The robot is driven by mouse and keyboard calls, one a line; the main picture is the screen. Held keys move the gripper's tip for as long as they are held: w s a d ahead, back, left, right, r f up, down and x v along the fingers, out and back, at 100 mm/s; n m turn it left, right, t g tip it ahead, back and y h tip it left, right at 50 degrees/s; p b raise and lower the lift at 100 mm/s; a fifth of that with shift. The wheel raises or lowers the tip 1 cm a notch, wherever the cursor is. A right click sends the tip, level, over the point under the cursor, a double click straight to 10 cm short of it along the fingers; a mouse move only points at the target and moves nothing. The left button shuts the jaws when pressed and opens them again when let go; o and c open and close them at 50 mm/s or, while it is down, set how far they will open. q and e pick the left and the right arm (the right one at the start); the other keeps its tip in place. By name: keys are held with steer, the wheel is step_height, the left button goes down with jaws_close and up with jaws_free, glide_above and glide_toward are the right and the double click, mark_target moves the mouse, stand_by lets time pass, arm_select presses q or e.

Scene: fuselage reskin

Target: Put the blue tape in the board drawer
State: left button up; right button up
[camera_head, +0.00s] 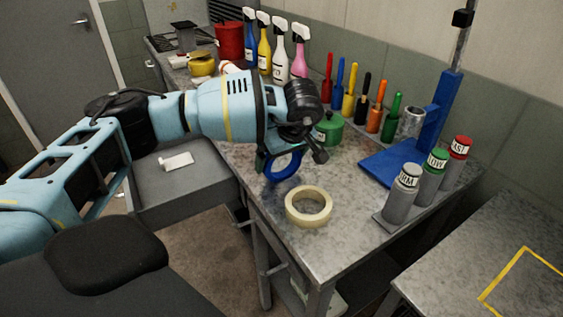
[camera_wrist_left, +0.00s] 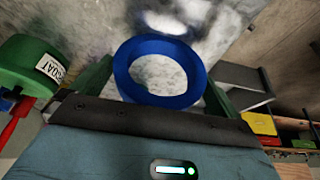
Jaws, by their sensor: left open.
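The blue tape (camera_head: 284,166) is a ring on the worktop near its left edge, partly hidden by my left gripper in the head view. My left gripper (camera_head: 291,158) is over it, jaws open. In the left wrist view the blue tape (camera_wrist_left: 123,75) shows between the two green fingers of my left gripper (camera_wrist_left: 155,78), with the worktop visible through its hole. I cannot tell whether the fingers touch it. Handles (camera_head: 243,223) show on the bench front below the worktop; I cannot tell which part is the board drawer. My right gripper is not in view.
A cream tape roll (camera_head: 309,222) lies close in front of the blue tape. A green tub (camera_head: 329,128) stands just behind the gripper.

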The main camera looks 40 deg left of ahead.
arm_select(q)
steer(key=shift+f, duration=0.15)
steer(key=c, duration=0.9)
steer(key=shift+r, duration=0.5)
steer(key=r, duration=0.2)
steer(key=shift+s+r, duration=0.3)
steer(key=shift+s, duration=0.1)
steer(key=s+r, duration=0.1)
steer(key=s, duration=1.4)
steer(key=shift+d+r+b, duration=0.2)
steer(key=shift+b, duration=0.15)
